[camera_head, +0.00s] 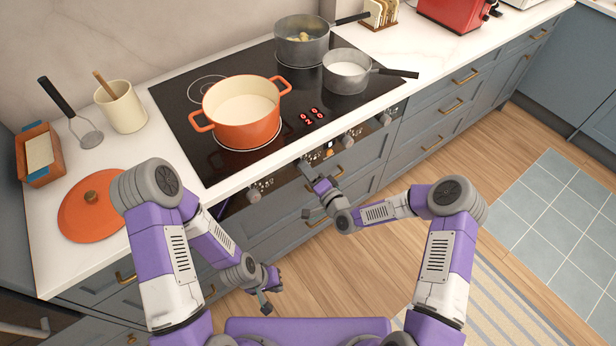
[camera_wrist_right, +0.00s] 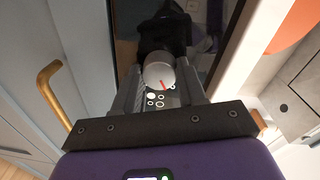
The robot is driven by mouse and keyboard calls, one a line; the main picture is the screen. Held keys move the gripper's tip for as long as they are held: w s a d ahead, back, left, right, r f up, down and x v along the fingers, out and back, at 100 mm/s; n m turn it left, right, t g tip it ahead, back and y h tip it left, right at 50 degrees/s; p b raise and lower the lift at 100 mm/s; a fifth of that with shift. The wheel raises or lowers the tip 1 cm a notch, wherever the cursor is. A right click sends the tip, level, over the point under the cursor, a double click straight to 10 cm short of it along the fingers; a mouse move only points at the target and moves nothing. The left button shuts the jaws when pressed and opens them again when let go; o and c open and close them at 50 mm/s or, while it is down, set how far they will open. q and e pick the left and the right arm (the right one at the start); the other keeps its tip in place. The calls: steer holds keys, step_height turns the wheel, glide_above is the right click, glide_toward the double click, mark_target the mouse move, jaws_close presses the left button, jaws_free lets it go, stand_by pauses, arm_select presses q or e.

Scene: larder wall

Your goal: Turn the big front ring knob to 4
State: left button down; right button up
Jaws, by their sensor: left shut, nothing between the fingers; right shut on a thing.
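My right gripper (camera_head: 308,174) is at the cooker's front control panel. In the right wrist view its fingers (camera_wrist_right: 160,88) are shut on a round silver knob (camera_wrist_right: 159,74) with a red pointer line. This held knob is hidden behind the gripper in the head view. Small ring symbols show on the panel beside it. The hob's red display (camera_head: 312,116) has digits in two rows; the lower left one looks like 2, the others like 0. My left gripper (camera_head: 267,302) is shut and empty, low in front of the drawers, away from the panel.
An orange pot (camera_head: 241,133) stands on the front left ring. Two grey pans (camera_head: 302,52) (camera_head: 346,84) stand to the right, handles pointing right. Another knob (camera_head: 254,194) is left of my right gripper. Brass drawer handles (camera_head: 335,174) stick out below the panel. The floor in front is clear.

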steer(key=m+b, duration=0.3)
steer(key=m, duration=0.2)
steer(key=m+y+b, duration=0.1)
steer(key=m+b, duration=0.2)
steer(key=m, duration=0.3)
steer(key=shift+d+g+b, duration=0.1)
steer(key=shift+g+b, duration=0.2)
steer(key=shift+b, duration=0.05)
steer(key=shift+r, duration=0.1)
steer(key=o, duration=1.1)
steer(key=shift+c, duration=0.2)
steer(key=p+v, duration=0.1)
steer(key=v, duration=0.6)
steer(key=shift+s, duration=0.2)
